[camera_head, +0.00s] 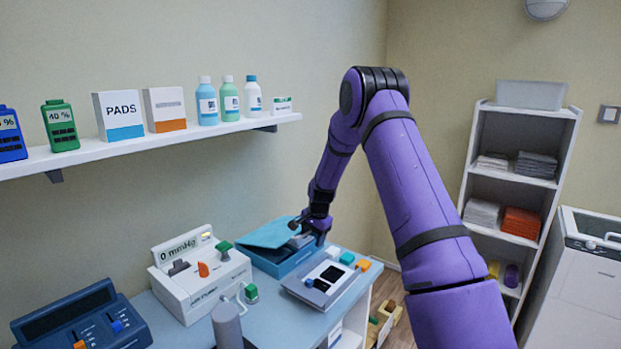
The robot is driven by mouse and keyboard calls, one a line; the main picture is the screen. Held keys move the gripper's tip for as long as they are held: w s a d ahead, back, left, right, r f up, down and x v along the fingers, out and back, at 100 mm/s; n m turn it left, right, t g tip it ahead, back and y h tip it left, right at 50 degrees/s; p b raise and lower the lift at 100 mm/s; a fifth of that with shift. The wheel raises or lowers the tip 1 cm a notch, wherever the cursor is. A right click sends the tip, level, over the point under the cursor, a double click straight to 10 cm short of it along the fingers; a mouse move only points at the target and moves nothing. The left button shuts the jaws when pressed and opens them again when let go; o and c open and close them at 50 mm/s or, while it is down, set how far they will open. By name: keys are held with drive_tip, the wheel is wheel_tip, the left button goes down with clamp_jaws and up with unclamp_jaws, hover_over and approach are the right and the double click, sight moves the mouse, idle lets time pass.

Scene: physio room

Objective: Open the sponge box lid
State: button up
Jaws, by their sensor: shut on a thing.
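The teal-blue sponge box (283,266) stands on the blue-grey worktop near the wall. Its lid (268,233) is partly raised and tilted, with a dark gap between it and the box at the right. My gripper (297,225) is at the lid's right edge and looks shut on the lid. The arm comes down to it from above right. The exact grip is small and dark, and the box's contents are hard to make out.
A white pressure device (200,280) stands close left of the box. A grey device with a dark screen (325,282) sits close in front, with small coloured blocks beside it. A wall shelf (150,142) with bottles and cartons hangs above left.

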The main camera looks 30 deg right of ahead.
drive_tip(key=s+a+r+n, duration=0.2)
drive_tip(key=s+r, duration=0.3)
drive_tip(key=r, duration=0.4)
drive_tip(key=s+a+r+n+t, duration=0.1)
drive_tip(key=s+a+r, duration=0.4)
drive_tip(key=r, duration=0.5)
drive_tip(key=s+a+r+n, duration=0.3)
drive_tip(key=s+a+r, duration=0.1)
drive_tip(key=s+r, duration=0.3)
drive_tip(key=shift+a+r+h, duration=0.2)
drive_tip(key=shift+r+h, duration=0.1)
drive_tip(key=shift+r, duration=0.95)
